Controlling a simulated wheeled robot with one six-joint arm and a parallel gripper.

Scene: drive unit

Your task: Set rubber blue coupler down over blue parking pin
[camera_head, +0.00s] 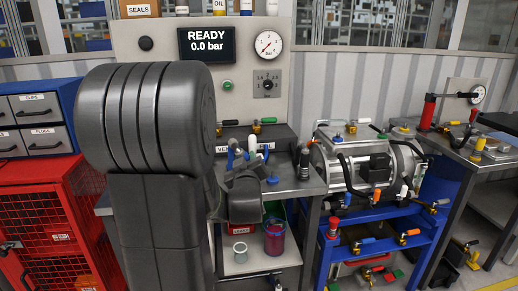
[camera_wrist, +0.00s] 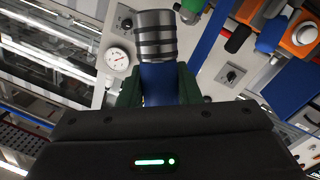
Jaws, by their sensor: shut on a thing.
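In the wrist view the coupler (camera_wrist: 157,42) has a dark ribbed metallic collar above a blue lower body. My gripper (camera_wrist: 159,88) is shut on the blue body, with a dark green finger on each side. The collar sticks out beyond the fingers. In the head view my dark arm covers the left middle, and its end is over the grey bench. I cannot make out the fingers or the held coupler clearly there. A small blue piece (camera_head: 272,180) shows at the bench front; I cannot tell whether it is the blue parking pin.
A grey panel (camera_head: 141,75) with a READY 0.0 bar display (camera_head: 212,42) and a gauge (camera_head: 268,44) stands behind the bench. A dark upright fitting (camera_head: 304,164) is at the bench's right edge. A blue cart (camera_head: 348,222) with a silver tank (camera_head: 335,172) stands right.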

